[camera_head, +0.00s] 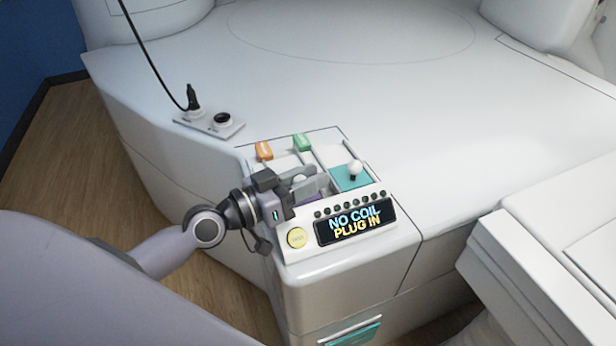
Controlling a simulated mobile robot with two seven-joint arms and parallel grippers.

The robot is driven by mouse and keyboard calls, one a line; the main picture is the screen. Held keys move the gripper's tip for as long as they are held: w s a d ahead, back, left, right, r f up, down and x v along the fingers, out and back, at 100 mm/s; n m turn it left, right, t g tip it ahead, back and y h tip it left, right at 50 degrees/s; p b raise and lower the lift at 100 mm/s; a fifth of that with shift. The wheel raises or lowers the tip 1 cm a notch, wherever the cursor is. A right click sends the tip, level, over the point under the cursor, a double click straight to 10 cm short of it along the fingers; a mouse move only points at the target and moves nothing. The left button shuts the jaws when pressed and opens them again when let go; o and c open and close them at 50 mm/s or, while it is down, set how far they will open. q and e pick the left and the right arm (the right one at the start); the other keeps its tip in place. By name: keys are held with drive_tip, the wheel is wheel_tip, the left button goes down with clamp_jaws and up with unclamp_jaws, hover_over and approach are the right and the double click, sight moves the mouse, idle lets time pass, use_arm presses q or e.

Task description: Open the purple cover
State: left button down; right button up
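The purple cover (312,199) is on the console panel, mostly hidden under my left gripper; only a strip of purple shows. My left gripper (318,178) reaches in from the left above it. Its two grey fingers are apart, one behind the other. A pale rounded knob (299,180) shows between them near their base; I cannot tell if they touch it. My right gripper is not in view.
Right of the fingers is a teal cover (347,183) with a white knob. Behind are an orange handle (263,150) and a green handle (303,142). In front are a "NO COIL PLUG IN" display (355,222) and a yellow button (297,237). A black cable (150,62) hangs at left.

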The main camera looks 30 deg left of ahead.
use_arm(q)
drive_tip(key=shift+w+a+f+b, duration=0.15)
drive_tip(key=shift+w+a+b, duration=0.1)
drive_tip(key=shift+b, duration=0.2)
drive_tip(key=w+a+b, duration=0.1)
drive_tip(key=b, duration=0.1)
drive_tip(key=w+a+b, duration=0.1)
drive_tip(key=a+b, duration=0.1)
drive_tip(key=shift+w+a+f, duration=0.1)
drive_tip(key=shift+w+f, duration=0.05)
drive_tip(key=shift+w, duration=0.25)
drive_tip(key=shift+w+a+b, duration=0.4)
drive_tip(key=shift+a+b, duration=0.05)
drive_tip(key=shift+b, duration=0.35)
drive_tip(key=shift+w+a+r, duration=0.15)
drive_tip(key=shift+a+r, duration=0.05)
drive_tip(key=shift+r, duration=0.05)
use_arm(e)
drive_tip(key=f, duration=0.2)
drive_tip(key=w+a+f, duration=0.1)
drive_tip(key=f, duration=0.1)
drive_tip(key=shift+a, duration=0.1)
use_arm(q)
drive_tip(key=c, duration=0.9)
unclamp_jaws()
drive_tip(key=shift+o, duration=0.2)
